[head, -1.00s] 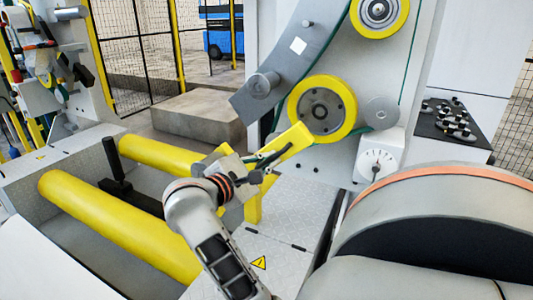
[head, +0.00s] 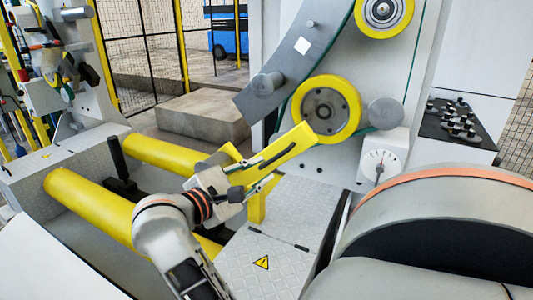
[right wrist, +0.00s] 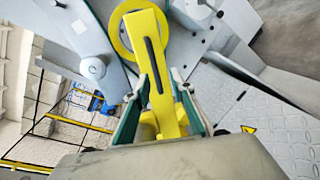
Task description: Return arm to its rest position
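My right gripper (head: 268,172) is in the middle of the head view, beside the yellow arm bar (head: 292,145) that ends at the yellow roller wheel (head: 326,109). In the right wrist view its two fingers (right wrist: 160,95) stand spread apart with no object clamped between them. The slotted yellow bar (right wrist: 155,70) runs up the picture between and beyond the fingers. Whether a finger touches the bar I cannot tell. My left gripper is not in view.
Two yellow rollers (head: 95,210) lie to the left of my right arm. A large grey drum (head: 440,225) with an orange rim stands at right. A dial box (head: 380,160) sits on the machine. The tread-plate floor (head: 275,250) is clear.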

